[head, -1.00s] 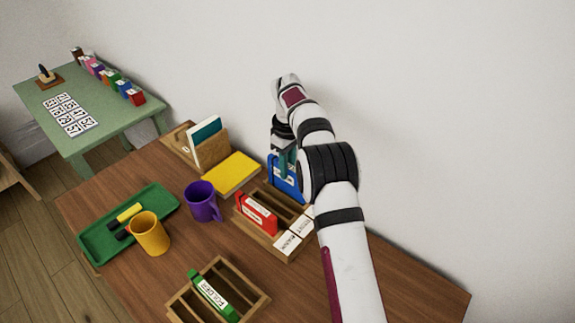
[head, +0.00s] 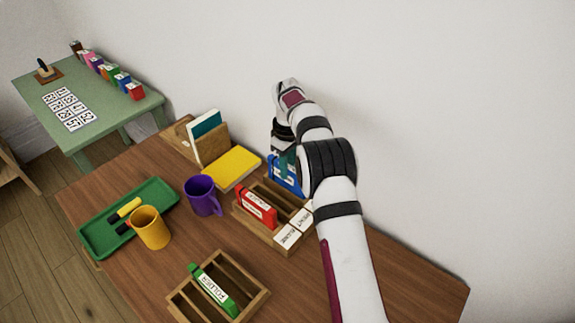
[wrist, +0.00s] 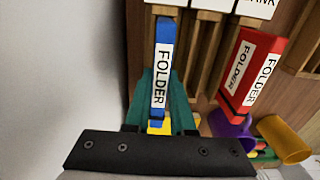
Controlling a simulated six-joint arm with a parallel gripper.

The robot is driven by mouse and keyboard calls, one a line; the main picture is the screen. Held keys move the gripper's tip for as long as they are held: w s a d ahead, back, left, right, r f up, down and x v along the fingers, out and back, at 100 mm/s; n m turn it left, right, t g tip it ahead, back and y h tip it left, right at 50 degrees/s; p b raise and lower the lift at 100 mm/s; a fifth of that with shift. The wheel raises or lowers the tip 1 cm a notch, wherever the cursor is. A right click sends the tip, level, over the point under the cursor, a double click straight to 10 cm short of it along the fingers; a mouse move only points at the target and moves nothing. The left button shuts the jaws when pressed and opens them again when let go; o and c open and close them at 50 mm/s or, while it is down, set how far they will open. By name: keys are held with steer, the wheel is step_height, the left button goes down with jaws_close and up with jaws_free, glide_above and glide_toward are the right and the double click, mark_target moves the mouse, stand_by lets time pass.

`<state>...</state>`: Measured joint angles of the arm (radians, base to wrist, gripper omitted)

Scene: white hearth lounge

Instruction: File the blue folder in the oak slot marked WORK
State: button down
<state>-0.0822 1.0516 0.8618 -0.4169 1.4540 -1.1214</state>
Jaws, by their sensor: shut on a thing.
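The blue folder (head: 284,172) is upright at the wall side of the oak rack (head: 268,240). It also shows in the wrist view (wrist: 163,40), with its FOLDER label facing the camera. My gripper (wrist: 160,112) is shut on it, with teal fingers on both sides. The folder lines up with the rack's leftmost slot in the wrist view; I cannot tell how far down it sits. A red folder (head: 257,207) stands in another slot of this rack. White labels (head: 288,236) sit at the rack's front end; the one by the blue folder is cut off in the wrist view.
A second wooden rack (head: 252,300) holds a green folder (head: 213,290). A purple mug (head: 203,197), yellow mug (head: 150,229), yellow book (head: 235,168) and green tray (head: 95,235) stand to the left. The wall is close behind the blue folder.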

steer(key=shift+f, duration=0.65)
steer(key=c, duration=0.7)
jaws_free()
steer(key=shift+r, duration=0.1)
steer(key=shift+s+r, duration=0.1)
steer(key=shift+r, duration=7.7)
